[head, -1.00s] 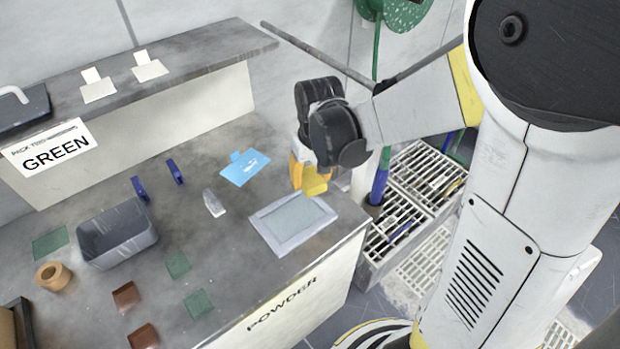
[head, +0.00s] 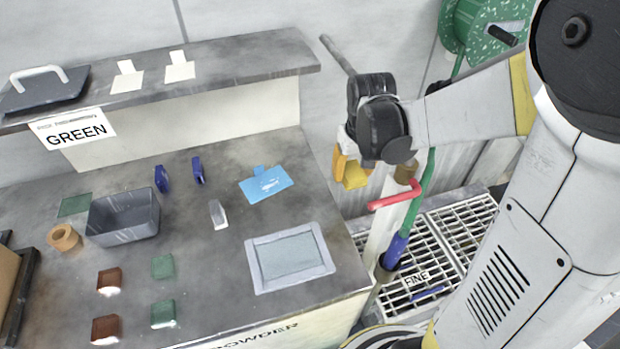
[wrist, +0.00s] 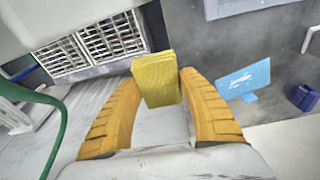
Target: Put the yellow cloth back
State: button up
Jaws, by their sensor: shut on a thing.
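The yellow cloth (wrist: 157,80) shows in the wrist view as a small folded pad between the two orange fingers of my gripper (wrist: 162,78). My gripper is shut on it. In the head view my gripper (head: 352,174) hangs beside the right end of the bench, near a red handle on an upright post. There its yellow-orange parts overlap, and I cannot clearly separate cloth from fingers. A blue card with a white picture (head: 266,184) lies on the bench left of my gripper. A pale framed tray (head: 325,262) lies at the bench's right front.
A red handle (head: 392,201) sticks out close below my gripper. Floor grates (head: 462,232) lie to the right, one labelled FINE. A grey bin (head: 125,217), blue clips, green and brown pads stand further left on the bench. A raised shelf (head: 210,70) runs along the back.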

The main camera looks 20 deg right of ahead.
jog(key=b, duration=0.4)
send_over(311, 187)
jog(key=f, duration=0.7)
jog(key=shift+s+a, duration=0.15)
jog(key=shift+s, duration=0.05)
jog(key=shift+f+b, duration=1.1)
jog(key=shift+f, duration=0.85)
jog(key=shift+f, duration=0.15)
jog(key=o, duration=1.3)
jog(key=shift+o, duration=0.2)
notch_tip(311, 187, up, 12)
jog(key=s+p, duration=0.2)
jog(key=p, duration=0.2)
jog(key=shift+a, duration=0.25)
